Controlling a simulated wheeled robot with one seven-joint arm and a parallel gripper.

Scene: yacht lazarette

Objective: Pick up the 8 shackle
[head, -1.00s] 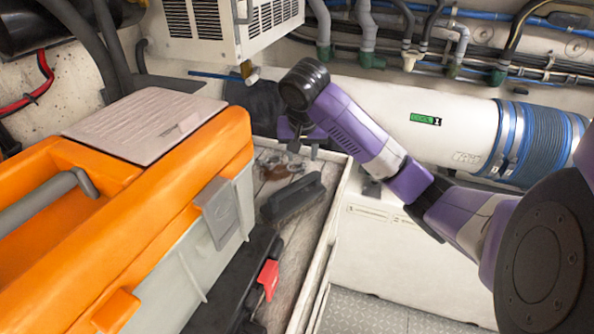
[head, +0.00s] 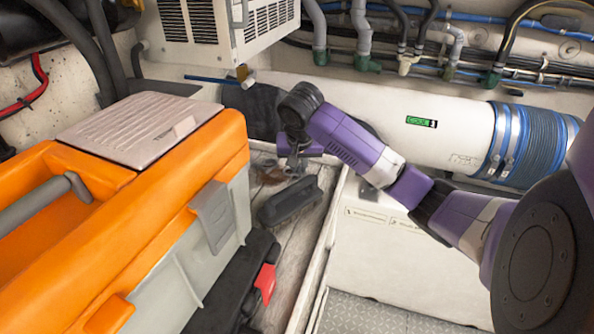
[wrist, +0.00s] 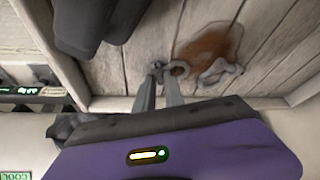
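In the wrist view a grey metal shackle (wrist: 179,68) lies on the planks, just beyond the fingertip on the right. A second, larger shackle (wrist: 221,72) lies farther right, beside a rusty-brown stain. No size mark is legible, so I cannot tell which is the 8 shackle. A small dark piece (wrist: 157,68) shows by the fingertips. My gripper (wrist: 159,78) points at the planks, its two grey fingers apart with a gap between them. I see nothing clearly held. In the head view my gripper (head: 291,162) is low over the shelf's far end, and the shackles there are hard to make out.
An orange and grey toolbox (head: 215,215) fills the left. A dark brush-like object (head: 290,202) lies close in front of my gripper. The shelf has a raised pale edge (head: 322,255) on the right. A white vented unit (head: 215,20) hangs above.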

